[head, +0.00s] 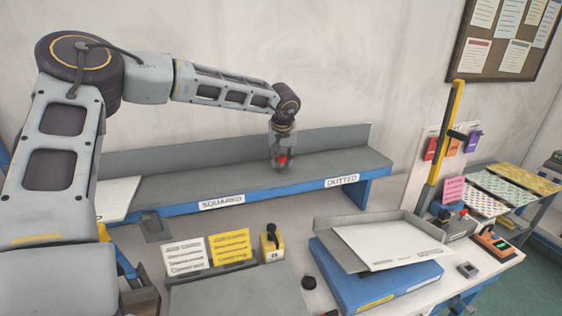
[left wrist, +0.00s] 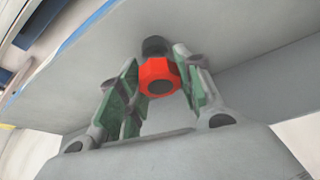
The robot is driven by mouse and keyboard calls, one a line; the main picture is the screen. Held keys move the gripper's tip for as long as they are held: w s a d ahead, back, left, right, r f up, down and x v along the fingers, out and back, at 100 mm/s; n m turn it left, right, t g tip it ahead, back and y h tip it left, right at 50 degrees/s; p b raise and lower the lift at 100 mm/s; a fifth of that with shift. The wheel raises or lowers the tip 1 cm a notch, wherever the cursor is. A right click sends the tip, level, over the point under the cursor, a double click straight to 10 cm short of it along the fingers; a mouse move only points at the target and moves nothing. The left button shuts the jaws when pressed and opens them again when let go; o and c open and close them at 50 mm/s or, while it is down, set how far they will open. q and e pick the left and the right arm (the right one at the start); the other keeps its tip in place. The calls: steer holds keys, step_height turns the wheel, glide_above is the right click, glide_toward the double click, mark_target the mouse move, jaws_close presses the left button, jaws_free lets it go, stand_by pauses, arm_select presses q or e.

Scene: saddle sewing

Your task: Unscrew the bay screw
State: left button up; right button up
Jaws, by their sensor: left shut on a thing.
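The bay screw (left wrist: 160,77) has a red faceted head with a dark centre, and a dark round part shows just behind it. In the head view it is a small red spot (head: 282,160) on the grey shelf, between the SQUARED and DOTTED labels. My left gripper (head: 281,164) points down at the shelf there. In the left wrist view its green-padded fingers (left wrist: 158,85) stand on both sides of the red head and are shut on it. Where the screw meets the shelf is hidden. My right gripper is not in view.
The grey shelf (head: 330,162) has a raised back wall and a blue front edge. Below it stand white and yellow cards (head: 230,246) and a yellow block (head: 272,246). A grey tray with a white sheet (head: 390,245) lies on a blue binder (head: 375,287) at right.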

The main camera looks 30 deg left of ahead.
arm_select(q)
steer(key=shift+c, duration=1.2)
steer(key=shift+n+y+b, duration=0.5)
steer(key=shift+n+b, duration=0.15)
steer(key=shift+n, duration=0.55)
steer(key=shift+n+g, duration=0.4)
steer(key=shift+n, duration=0.1)
steer(key=shift+n, duration=0.3)
steer(key=shift+n+g+y, duration=0.3)
steer(key=shift+n+g, duration=0.3)
steer(key=shift+n, duration=0.8)
